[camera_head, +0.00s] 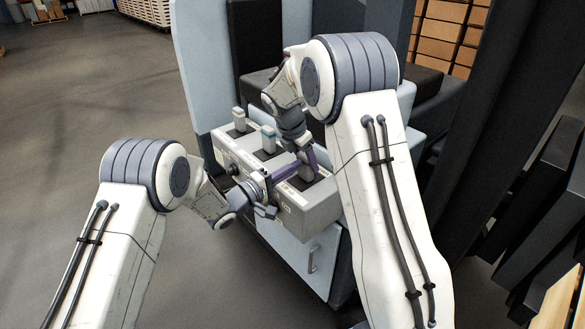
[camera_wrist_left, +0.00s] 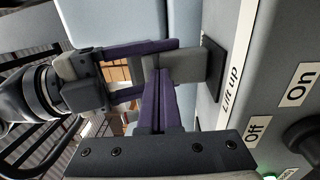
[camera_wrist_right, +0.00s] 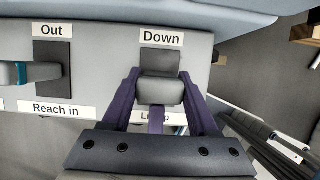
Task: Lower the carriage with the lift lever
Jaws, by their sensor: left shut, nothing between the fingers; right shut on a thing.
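The lift lever (camera_wrist_right: 160,90) has a grey knob. It stands in a dark slot plate (camera_wrist_right: 160,62) between the "Down" label (camera_wrist_right: 161,38) and the partly hidden "Lift up" label. My right gripper (camera_wrist_right: 160,92) is shut on the knob, one purple finger on each side. The knob (camera_wrist_left: 185,66) also shows in the left wrist view. My left gripper (camera_wrist_left: 164,90) is shut and empty, its purple fingertips close beside the knob; I cannot tell if they touch. In the head view my grippers (camera_head: 307,160) largely hide the lever. I cannot make out the carriage for sure.
The grey control box (camera_head: 318,212) has two more levers, one grey (camera_head: 239,116) and one blue-topped (camera_head: 268,136). A dark knob (camera_wrist_left: 302,138) sits by the "On" and "Off" labels. Dark posts (camera_head: 500,120) stand at the right. The floor (camera_head: 90,100) at the left is open.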

